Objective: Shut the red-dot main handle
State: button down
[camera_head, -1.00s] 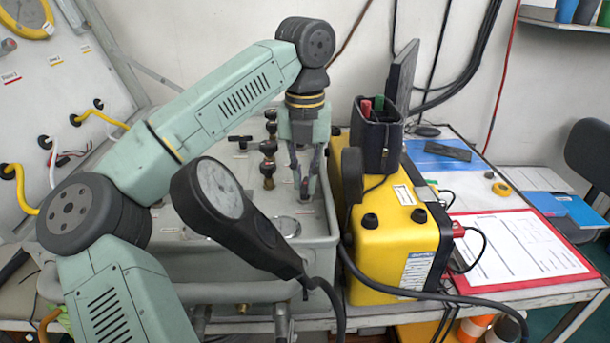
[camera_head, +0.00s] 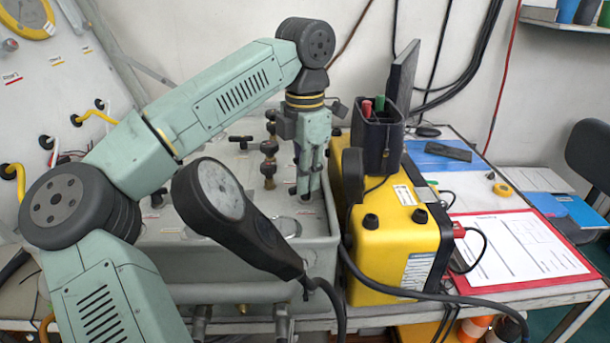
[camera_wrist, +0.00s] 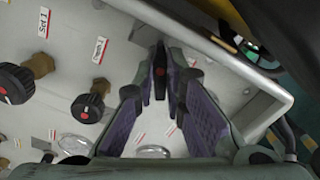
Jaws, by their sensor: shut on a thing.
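The main handle (camera_wrist: 160,72) is a dark lever with a red dot, and it shows in the wrist view between my fingertips. It stands out from the grey panel near the raised right-hand rim. My gripper (camera_wrist: 161,88) is shut on it, with the purple pads at its two sides. In the head view my gripper (camera_head: 304,190) points down into the grey panel box, close to its right wall. There the fingers hide most of the handle.
Two black knobs on brass stems, one left (camera_wrist: 15,83) and one nearer (camera_wrist: 88,106), stand beside my gripper. The grey box rim (camera_head: 332,215) is close on the right. A yellow case (camera_head: 395,240) stands beyond it. A black gauge handset (camera_head: 235,215) is in front.

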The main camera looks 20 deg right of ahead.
jog(key=m, duration=0.5)
jog(key=shift+m, duration=0.3)
dwell(0.4)
jog(key=c, duration=1.9)
grip_release()
jog(key=shift+r, duration=0.15)
notch_tip(320, 180, up, 12)
jog(key=shift+f, duration=0.1)
